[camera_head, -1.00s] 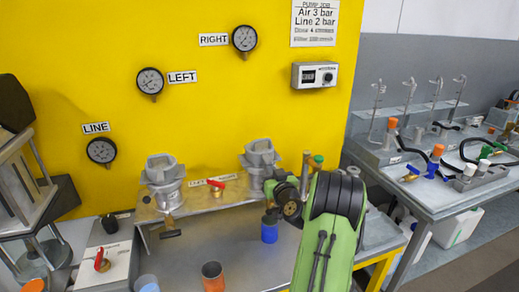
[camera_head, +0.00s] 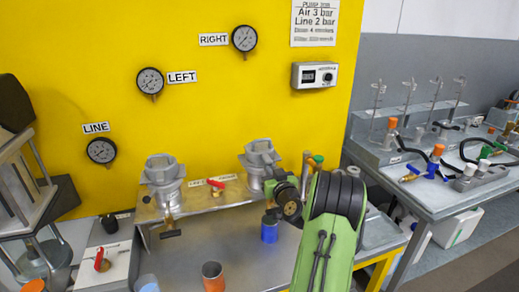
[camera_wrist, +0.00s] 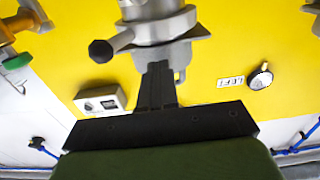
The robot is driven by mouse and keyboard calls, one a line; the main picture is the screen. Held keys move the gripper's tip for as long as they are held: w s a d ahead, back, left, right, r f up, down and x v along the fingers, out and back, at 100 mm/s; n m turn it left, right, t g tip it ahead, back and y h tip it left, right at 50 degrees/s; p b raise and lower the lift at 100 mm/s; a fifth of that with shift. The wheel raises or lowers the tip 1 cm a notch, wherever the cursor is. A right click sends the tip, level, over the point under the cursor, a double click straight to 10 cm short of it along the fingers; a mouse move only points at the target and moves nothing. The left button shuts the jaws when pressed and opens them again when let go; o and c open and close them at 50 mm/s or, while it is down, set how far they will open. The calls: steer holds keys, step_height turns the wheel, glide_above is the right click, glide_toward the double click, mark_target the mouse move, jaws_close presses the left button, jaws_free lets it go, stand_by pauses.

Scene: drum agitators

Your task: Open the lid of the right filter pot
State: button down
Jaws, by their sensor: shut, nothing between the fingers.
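The right filter pot (camera_head: 258,158) is a grey metal pot with a clamped top, standing at the right end of the raised metal shelf (camera_head: 207,198). Its lid looks shut. In the wrist view the pot (camera_wrist: 160,28) fills the top middle, with a black-knobbed handle (camera_wrist: 101,50) sticking out to the left. My gripper (camera_wrist: 157,68) is shut and empty, its fingertips overlapping the pot's lower part in that view; I cannot tell if they touch it.
The left filter pot (camera_head: 164,178) stands on the same shelf, with a red-handled valve (camera_head: 216,184) between the pots. Orange- and green-topped pipes (camera_head: 313,162) rise close right of my wrist.

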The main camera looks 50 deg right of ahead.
mark_target(270, 161)
steer(key=shift+w+d+r+p, duration=0.15)
steer(key=shift+r+p, duration=0.4)
steer(key=shift+r, duration=0.45)
steer(key=shift+w+r+p, duration=0.1)
steer(key=shift+r+p, duration=0.45)
steer(key=shift+r, duration=0.55)
steer(key=r, duration=0.1)
steer(key=w+r+p, duration=0.1)
steer(key=r+p, duration=0.1)
steer(key=shift+w+d+r, duration=0.15)
steer(key=shift+d+r, duration=0.05)
steer(key=shift+d, duration=0.15)
steer(key=shift+r, duration=0.1)
steer(key=shift+w+d+r+p, duration=0.35)
steer(key=shift+w+r+p, duration=0.15)
steer(key=shift+r+p, duration=0.25)
steer(key=shift+w+d+r+p, duration=0.3)
steer(key=shift+w+r+p, duration=0.2)
steer(key=shift+r+p, duration=0.25)
